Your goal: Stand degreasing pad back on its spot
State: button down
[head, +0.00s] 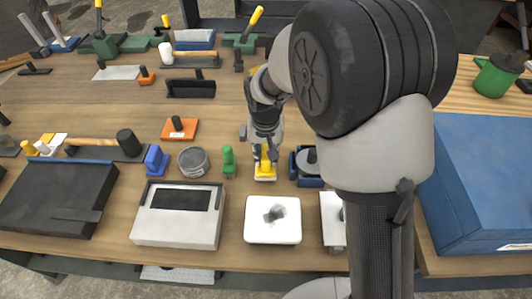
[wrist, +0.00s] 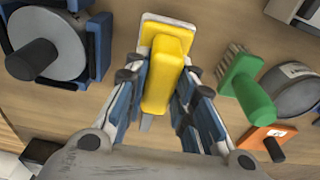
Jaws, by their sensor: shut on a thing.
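The yellow pad with a block-like grip, which I take to be the degreasing pad, is at the front middle of the bench in the head view (head: 265,173). In the wrist view the pad (wrist: 166,68) is upright between the fingers, with a flat yellow and pale base beyond its grip. My gripper (head: 264,150) comes down from above and is shut on the grip; its fingers also flank it in the wrist view (wrist: 160,85). I cannot tell whether the base touches the bench. No marked spot is clearly visible under it.
A green brush (head: 229,161) and a round tin (head: 193,161) stand left of the pad. A blue holder with a grey disc (head: 308,166) is close on its right. Bare wood (head: 225,120) shows behind.

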jog(key=shift+f+b, duration=0.5)
jog(key=shift+f, duration=0.3)
jog(key=c, duration=1.3)
grip_release()
jog(key=shift+s+r+p, duration=0.15)
jog(key=shift+r+p, duration=0.8)
jog(key=shift+r, duration=0.4)
jog(key=shift+s+r+p, duration=0.2)
jog(key=shift+r+p, duration=0.8)
jog(key=shift+r, duration=0.3)
jog(key=shift+s+r+p, duration=0.15)
jog(key=shift+r+p, duration=0.8)
jog(key=shift+r, duration=0.4)
